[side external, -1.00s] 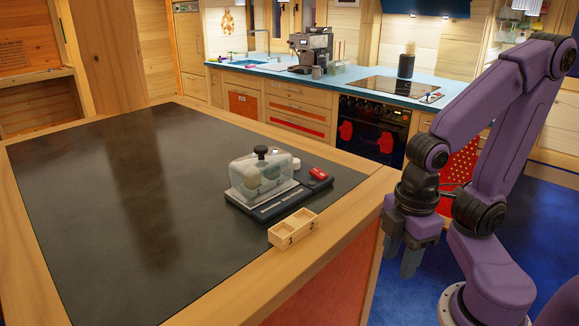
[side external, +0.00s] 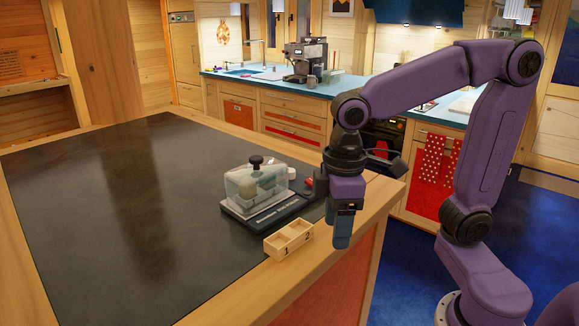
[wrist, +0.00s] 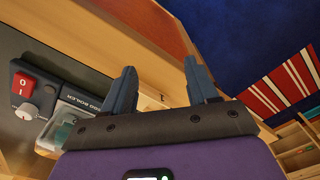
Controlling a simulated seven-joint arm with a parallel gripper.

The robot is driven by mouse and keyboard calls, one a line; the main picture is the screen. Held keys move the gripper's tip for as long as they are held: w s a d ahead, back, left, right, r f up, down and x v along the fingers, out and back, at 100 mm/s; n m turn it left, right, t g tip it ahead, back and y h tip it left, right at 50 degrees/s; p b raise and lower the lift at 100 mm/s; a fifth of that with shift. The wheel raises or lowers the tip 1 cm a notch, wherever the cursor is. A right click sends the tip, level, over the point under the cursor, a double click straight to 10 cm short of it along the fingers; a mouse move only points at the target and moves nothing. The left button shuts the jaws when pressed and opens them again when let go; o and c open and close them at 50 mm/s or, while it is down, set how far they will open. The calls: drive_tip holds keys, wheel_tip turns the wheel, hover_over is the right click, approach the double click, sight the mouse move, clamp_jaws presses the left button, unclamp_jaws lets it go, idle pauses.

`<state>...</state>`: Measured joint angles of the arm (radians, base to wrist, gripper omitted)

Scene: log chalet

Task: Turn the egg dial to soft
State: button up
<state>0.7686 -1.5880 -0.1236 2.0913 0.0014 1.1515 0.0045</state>
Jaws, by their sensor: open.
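The egg boiler (side external: 262,207), a dark base with a clear lid and black knob over several eggs, stands near the table's right front edge. In the wrist view the boiler's dark panel (wrist: 45,84) shows at the left, with a red 0/I switch (wrist: 22,85) and a pale grey dial (wrist: 27,111). I cannot read the dial's setting.
A small wooden tray (side external: 289,238) with compartments marked 1 and 2 sits at the table's front edge, left of my gripper. The dark tabletop (side external: 130,220) to the left is clear.

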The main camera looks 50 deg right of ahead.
drive_tip(key=w+r+m, duration=0.3)
drive_tip(key=w+r, duration=0.2)
drive_tip(key=w, duration=0.5)
drive_tip(key=w+d+r+m, duration=0.4)
drive_tip(key=w+d+r, duration=0.1)
drive_tip(key=w+d, duration=0.25)
drive_tip(key=w+d+r+m, duration=0.3)
drive_tip(key=w+d+r, duration=0.2)
drive_tip(key=w+d, duration=0.25)
wheel_tip(320, 180, down, 18)
drive_tip(key=shift+s+d+r, duration=0.1)
drive_tip(key=shift+s, duration=0.05)
drive_tip(key=c, duration=1.1)
